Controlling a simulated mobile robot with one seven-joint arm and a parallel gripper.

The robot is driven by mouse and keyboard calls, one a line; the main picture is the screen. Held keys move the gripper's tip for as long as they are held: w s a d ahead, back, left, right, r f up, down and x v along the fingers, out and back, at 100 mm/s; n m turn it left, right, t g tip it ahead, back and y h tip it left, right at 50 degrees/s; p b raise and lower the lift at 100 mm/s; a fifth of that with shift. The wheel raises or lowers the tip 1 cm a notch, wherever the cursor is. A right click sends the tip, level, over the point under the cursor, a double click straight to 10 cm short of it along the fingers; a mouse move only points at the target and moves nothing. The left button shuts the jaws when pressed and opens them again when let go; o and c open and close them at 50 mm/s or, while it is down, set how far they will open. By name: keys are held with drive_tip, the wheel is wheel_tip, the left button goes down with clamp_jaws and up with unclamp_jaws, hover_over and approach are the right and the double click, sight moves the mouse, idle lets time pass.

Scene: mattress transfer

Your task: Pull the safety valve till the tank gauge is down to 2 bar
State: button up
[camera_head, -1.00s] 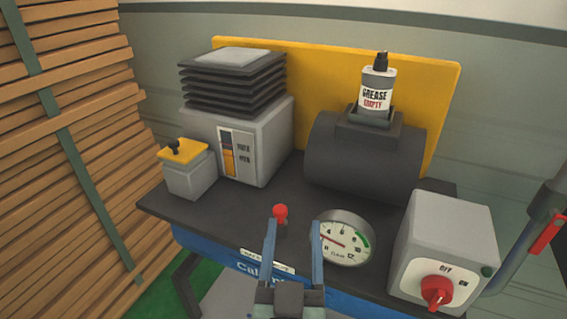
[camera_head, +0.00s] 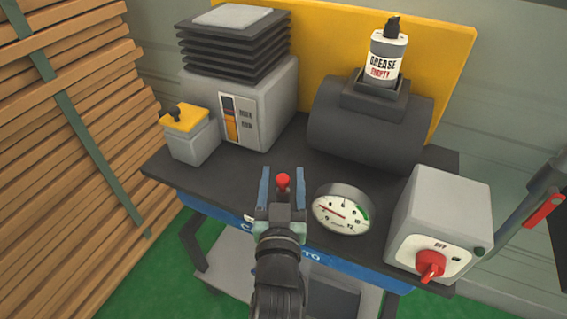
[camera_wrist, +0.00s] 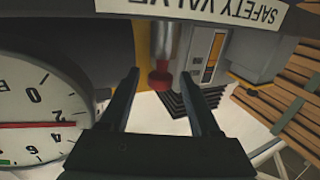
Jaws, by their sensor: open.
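The safety valve's red knob (camera_head: 283,181) stands at the front edge of the dark bench, left of the gauge. My gripper (camera_head: 282,170) is open, with one finger on each side of the knob. In the wrist view the red knob (camera_wrist: 160,79) sits between the fingertips of my gripper (camera_wrist: 159,73), with gaps to both, below a metal stem. A white "SAFETY VALVE" label (camera_wrist: 235,8) is above it. The round tank gauge (camera_head: 342,208) is right of my gripper. In the wrist view the gauge (camera_wrist: 35,105) is partly cut off; its red needle appears to lie between 2 and 4.
A grey box with a red switch (camera_head: 431,264) stands right of the gauge. Behind are the dark tank (camera_head: 365,130), a grease can (camera_head: 385,58) and a grey unit with black bellows (camera_head: 240,105). A small yellow-topped box (camera_head: 188,137) is left. Wooden slats (camera_head: 70,150) line the left side.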

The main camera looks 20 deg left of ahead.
drive_tip(key=shift+x, duration=1.65)
clamp_jaws()
